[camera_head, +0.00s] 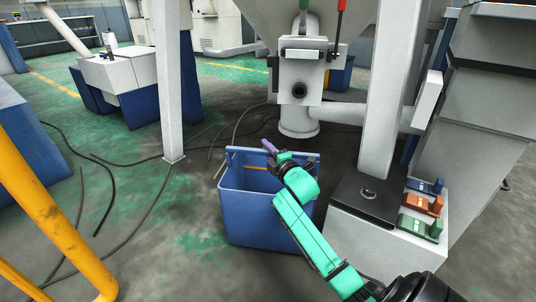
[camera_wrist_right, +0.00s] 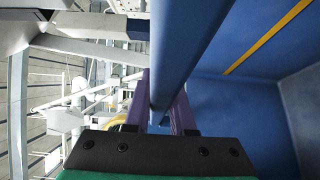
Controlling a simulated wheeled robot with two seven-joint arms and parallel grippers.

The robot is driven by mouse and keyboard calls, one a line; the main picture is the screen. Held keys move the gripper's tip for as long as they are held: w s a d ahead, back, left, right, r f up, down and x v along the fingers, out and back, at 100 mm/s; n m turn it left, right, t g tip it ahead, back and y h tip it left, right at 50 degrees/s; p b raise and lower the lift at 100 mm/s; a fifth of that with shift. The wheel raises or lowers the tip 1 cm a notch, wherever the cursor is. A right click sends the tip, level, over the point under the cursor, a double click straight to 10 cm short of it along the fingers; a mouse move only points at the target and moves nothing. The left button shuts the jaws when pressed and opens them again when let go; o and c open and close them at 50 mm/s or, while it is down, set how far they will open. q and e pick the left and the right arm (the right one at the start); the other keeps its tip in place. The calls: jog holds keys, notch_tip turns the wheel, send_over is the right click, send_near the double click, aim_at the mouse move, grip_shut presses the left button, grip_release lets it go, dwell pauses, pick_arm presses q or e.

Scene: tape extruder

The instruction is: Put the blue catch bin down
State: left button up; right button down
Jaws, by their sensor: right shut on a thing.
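The blue catch bin (camera_head: 255,215) is an open-topped box in the middle of the head view, below the machine's outlet. It looks about upright; I cannot tell whether its base touches the floor. My right gripper (camera_head: 268,148) is at the bin's far rim, its arm reaching across the opening. In the right wrist view the purple fingers (camera_wrist_right: 168,115) are shut on the blue bar-like rim (camera_wrist_right: 185,45), one on each side. The bin's inside, with a yellow stripe (camera_wrist_right: 268,37), lies to the right. My left gripper is not in view.
A white post (camera_head: 378,110) and a white box with blue, orange and green blocks (camera_head: 422,205) stand right of the bin. A yellow rail (camera_head: 45,200) is at the left. Dark cables (camera_head: 110,180) cross the green-grey floor, with free room left of the bin.

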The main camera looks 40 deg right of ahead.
notch_tip(320, 180, down, 3)
jog(key=shift+f+b, duration=0.1)
jog(key=shift+b, duration=1.1)
jog(key=c, duration=0.9)
grip_release()
jog(key=shift+f, duration=0.25)
jog(key=shift+c, duration=0.2)
jog(key=shift+o, duration=0.9)
jog(key=shift+a+r, duration=0.1)
jog(key=p+v, duration=0.4)
jog(key=v, duration=0.3)
jog(key=shift+s, duration=0.3)
